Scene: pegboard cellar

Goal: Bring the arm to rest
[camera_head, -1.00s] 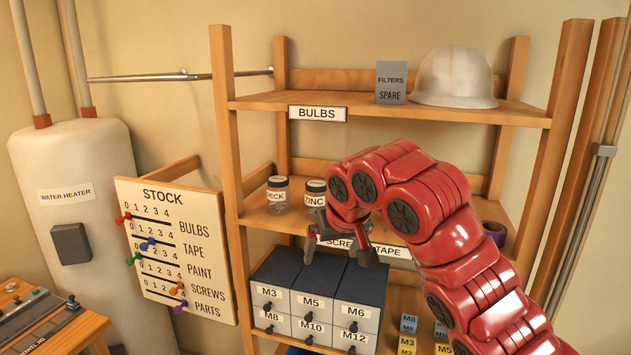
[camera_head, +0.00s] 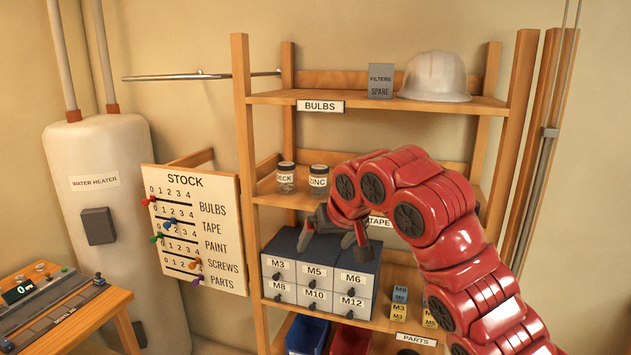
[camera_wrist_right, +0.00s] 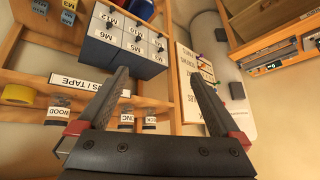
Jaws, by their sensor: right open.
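My right arm (camera_head: 445,220) is red and comes in from the lower right of the head view, bent in front of the wooden shelf. My right gripper (camera_head: 333,242) is open and empty, in front of the middle shelf and above the grey drawer cabinet (camera_head: 318,290). In the wrist view its two dark fingers (camera_wrist_right: 160,90) stand apart with nothing between them. That view is upside down, and the drawer cabinet shows beyond the fingers. My left gripper is not in view.
A stock pegboard (camera_head: 195,228) juts out at left, beside the water heater (camera_head: 95,150). A workbench (camera_head: 100,317) stands at lower left.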

